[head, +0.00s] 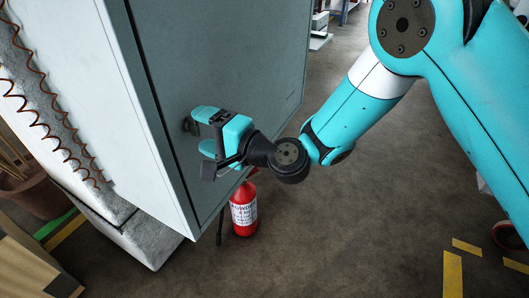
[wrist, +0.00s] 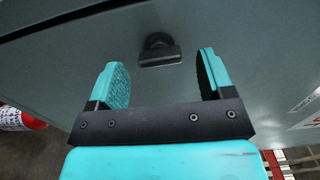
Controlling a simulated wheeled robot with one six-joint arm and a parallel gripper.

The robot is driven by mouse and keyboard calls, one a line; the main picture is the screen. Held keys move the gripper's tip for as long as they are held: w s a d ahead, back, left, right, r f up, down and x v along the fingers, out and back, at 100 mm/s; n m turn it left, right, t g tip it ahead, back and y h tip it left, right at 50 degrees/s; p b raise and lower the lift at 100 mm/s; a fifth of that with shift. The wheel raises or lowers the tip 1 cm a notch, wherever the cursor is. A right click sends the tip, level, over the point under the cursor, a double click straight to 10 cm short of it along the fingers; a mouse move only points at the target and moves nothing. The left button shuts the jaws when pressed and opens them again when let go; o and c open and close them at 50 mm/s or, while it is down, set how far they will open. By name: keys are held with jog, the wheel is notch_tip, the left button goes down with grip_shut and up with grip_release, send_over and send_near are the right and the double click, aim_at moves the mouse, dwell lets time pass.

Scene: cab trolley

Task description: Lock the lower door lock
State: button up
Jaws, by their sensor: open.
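The lower door lock (wrist: 159,52) is a small dark turn-knob on the grey cabinet door. In the wrist view it sits between and just beyond my open fingertips, with its bar lying roughly level. In the head view the lock (head: 189,126) shows at the left of my fingers, partly hidden by them. My gripper (head: 203,132) is open and empty, facing the cabinet door (head: 240,60). Both fingers also show in the wrist view (wrist: 160,78), one on each side of the lock.
A red fire extinguisher (head: 243,208) stands on the floor below my gripper, by the cabinet. A plant pot (head: 38,192) stands at the far left. The floor (head: 350,220) to the right is mostly clear.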

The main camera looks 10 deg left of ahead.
jog(key=b+v, duration=1.1)
jog(key=v, duration=0.4)
jog(key=s+d+n+g+h, duration=0.1)
jog(key=s+n+g+h, duration=0.1)
jog(key=s+n+g, duration=0.5)
jog(key=s+d+f+n+h+p, duration=0.1)
jog(key=s+d+n+h, duration=0.1)
jog(key=s+d+h, duration=0.45)
jog(key=s+d+f+n+h, duration=0.1)
jog(key=d+n+h, duration=0.25)
jog(key=d, duration=0.65)
notch_tip(320, 180, up, 12)
jog(key=p, duration=1.2)
jog(key=shift+w+a+m, duration=0.2)
jog(key=shift+a+m, duration=0.05)
jog(key=shift+m, duration=0.2)
